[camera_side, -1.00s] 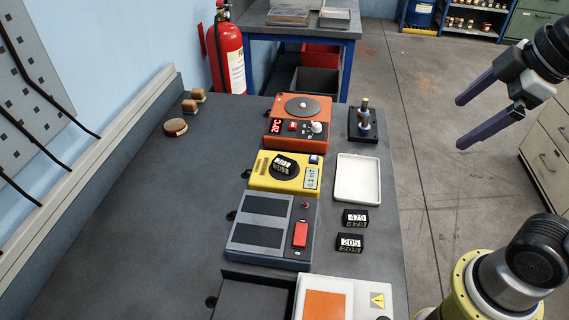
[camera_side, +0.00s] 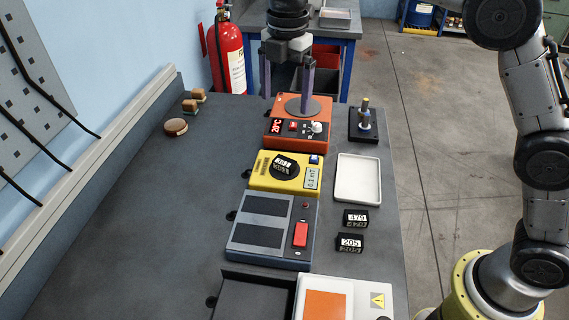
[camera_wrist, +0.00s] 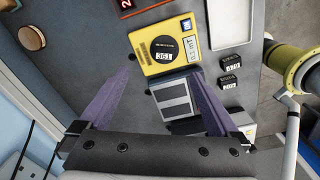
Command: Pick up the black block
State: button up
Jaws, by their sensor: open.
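Two black blocks with white number labels stand on the bench to the right of the grey device: one reads 479 (camera_side: 356,217), the other, just in front of it, reads 205 (camera_side: 350,243). Both also show in the wrist view, right of centre (camera_wrist: 226,63) (camera_wrist: 230,82). Another black, white-labelled block (camera_side: 283,164) sits on the round black plate of the yellow device (camera_side: 257,179); its label looks like 361 in the wrist view (camera_wrist: 164,56). My gripper (camera_side: 287,101) is open and empty, pointing down above the orange device, apart from every block.
The orange hotplate device (camera_side: 284,132) stands behind the yellow one, the grey device (camera_side: 246,255) in front. A white tray (camera_side: 345,195) and a dark stand with bottle (camera_side: 364,126) are at right. The left bench is mostly clear.

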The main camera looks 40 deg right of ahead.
notch_tip(320, 180, down, 2)
jog(key=a, duration=0.1)
send_over(284, 161)
jog(key=f, duration=0.8)
jog(key=shift+w+d, duration=0.1)
jog(key=shift+w, duration=0.3)
jog(key=shift+s+f, duration=0.2)
jog(key=shift+f, duration=1.1)
jog(key=shift+s+f, duration=0.2)
jog(key=shift+f, duration=1.1)
jog(key=shift+r, duration=0.1)
grip_shut()
